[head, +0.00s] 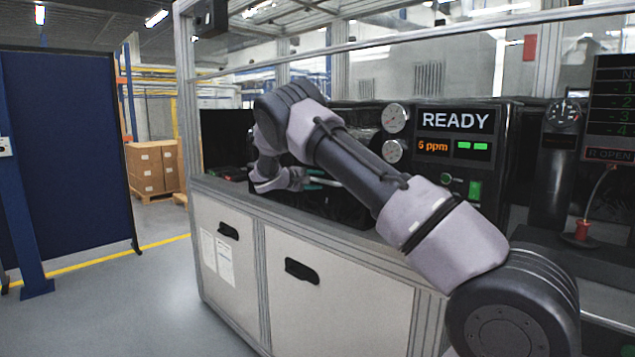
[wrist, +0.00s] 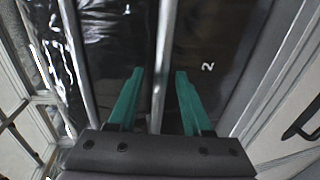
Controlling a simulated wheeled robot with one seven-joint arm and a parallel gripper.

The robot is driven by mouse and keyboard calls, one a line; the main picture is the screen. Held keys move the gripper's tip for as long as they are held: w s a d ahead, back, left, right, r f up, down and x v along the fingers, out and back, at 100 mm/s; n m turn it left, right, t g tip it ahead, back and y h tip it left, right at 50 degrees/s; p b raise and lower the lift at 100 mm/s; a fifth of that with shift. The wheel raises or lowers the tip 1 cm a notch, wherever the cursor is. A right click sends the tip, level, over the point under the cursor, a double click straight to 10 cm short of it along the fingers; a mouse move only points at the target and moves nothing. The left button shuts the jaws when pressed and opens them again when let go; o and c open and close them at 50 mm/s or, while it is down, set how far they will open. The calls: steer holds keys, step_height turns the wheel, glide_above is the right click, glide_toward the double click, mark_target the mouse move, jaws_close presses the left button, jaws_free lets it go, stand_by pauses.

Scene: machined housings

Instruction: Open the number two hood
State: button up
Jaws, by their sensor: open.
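The number two hood (wrist: 228,38) shows in the wrist view as a dark panel with a white "2" on it, right of centre. A pale metal bar (wrist: 166,45) runs along the panel's left side. My gripper (wrist: 160,72) is open, with one teal finger on each side of the bar. I cannot tell whether either finger touches the bar. In the head view my gripper (head: 316,178) is low at the bench front, and my arm hides much of the hood there.
The pale bench cabinet (head: 340,305) has dark handle slots. A black panel reading READY (head: 455,121), with gauges (head: 395,118) beside it, stands behind my arm. A blue partition (head: 65,150) and cardboard boxes (head: 152,168) are at left. The floor at front left is clear.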

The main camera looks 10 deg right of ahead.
steer(key=shift+w+d, duration=0.1)
steer(key=shift+d, duration=0.05)
jaws_close()
steer(key=shift+f, duration=0.1)
stand_by(1.3)
